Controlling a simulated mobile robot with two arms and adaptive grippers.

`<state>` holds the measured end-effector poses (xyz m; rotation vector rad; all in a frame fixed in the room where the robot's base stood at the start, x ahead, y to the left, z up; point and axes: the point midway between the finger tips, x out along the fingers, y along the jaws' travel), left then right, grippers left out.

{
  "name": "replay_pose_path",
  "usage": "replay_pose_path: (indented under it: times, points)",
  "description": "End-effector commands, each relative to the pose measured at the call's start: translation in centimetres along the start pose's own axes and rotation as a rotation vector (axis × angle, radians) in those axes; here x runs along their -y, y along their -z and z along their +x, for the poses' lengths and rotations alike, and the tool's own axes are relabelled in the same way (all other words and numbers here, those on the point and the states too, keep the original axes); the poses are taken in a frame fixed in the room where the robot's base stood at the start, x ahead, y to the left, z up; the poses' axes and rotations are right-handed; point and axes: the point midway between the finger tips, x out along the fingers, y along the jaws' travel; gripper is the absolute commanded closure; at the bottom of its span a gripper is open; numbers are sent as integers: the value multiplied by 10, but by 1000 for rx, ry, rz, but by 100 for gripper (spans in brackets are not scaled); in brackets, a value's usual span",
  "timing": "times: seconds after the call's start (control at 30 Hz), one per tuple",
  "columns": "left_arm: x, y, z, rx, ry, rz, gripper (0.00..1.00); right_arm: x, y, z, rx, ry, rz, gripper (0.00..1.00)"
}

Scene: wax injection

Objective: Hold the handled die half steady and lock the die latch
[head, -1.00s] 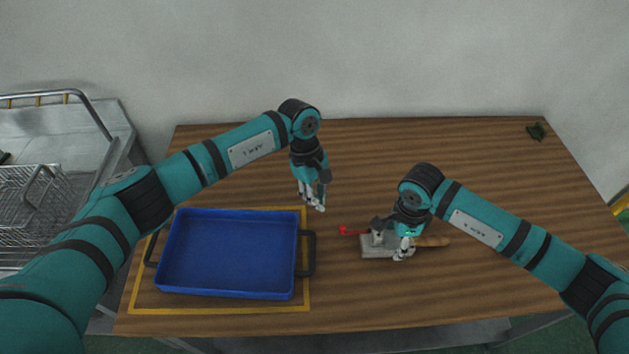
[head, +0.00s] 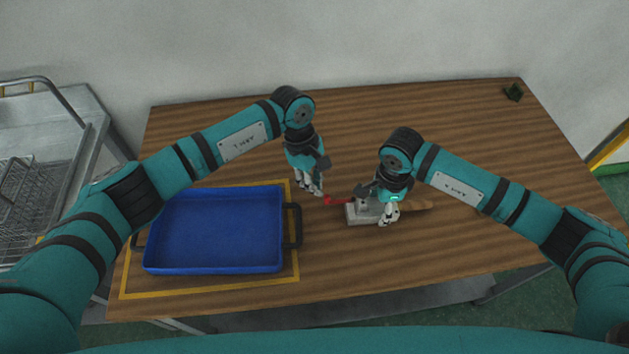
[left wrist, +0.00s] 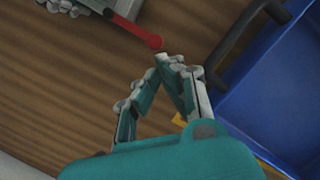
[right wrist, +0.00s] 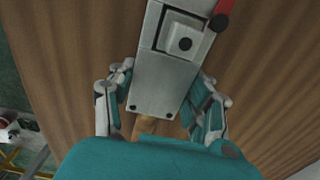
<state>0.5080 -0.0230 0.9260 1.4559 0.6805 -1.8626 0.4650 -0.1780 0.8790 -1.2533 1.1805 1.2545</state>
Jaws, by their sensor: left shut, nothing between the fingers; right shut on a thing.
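The die is a grey metal block (head: 354,215) lying on the table in the head view, also seen in the right wrist view (right wrist: 165,80). A wooden handle (head: 418,204) extends from its right end. The red latch lever (head: 337,201) sticks out at its left; its round red tip (left wrist: 154,42) shows in the left wrist view. My right gripper (head: 388,219) is shut on the die, one finger on each side near the handle end. My left gripper (head: 317,192) is shut and empty, its fingertips just beside the lever tip; contact cannot be told.
A blue tray (head: 282,200) with dark handles stands left of the die inside a yellow outline. A metal cart with a wire basket (head: 18,190) is at the far left. A small dark green object (head: 513,92) lies at the far right corner. The table's back is clear.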

Motion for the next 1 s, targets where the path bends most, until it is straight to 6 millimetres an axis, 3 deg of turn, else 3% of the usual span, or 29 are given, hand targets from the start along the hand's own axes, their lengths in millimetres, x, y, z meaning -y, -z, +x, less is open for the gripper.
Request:
replay_pose_path:
  times: [1.0]
  points:
    - [19,-10,3,-1,-52,-214,100,0,0,-1,1,2,0,100]
